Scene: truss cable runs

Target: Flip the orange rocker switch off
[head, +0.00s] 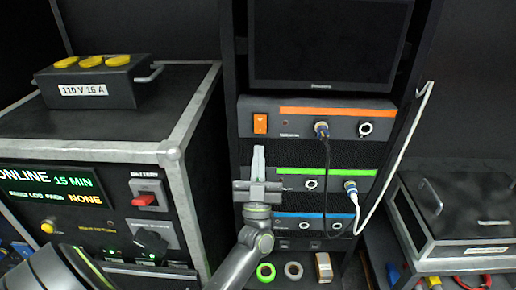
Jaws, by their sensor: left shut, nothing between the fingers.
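The orange rocker switch (260,123) is on the left of the front face of the top rack unit, which has an orange stripe (335,111). Which way the rocker is tipped is too small to tell. My left gripper (258,152) is shut and empty, with its fingers pointing up. My right gripper is not in view.
A dark cable (327,165) and a white cable (387,165) hang right of my gripper. A black monitor (325,40) is above the units. A case with a red switch (147,200) stands left. Tape rolls (266,272) lie below.

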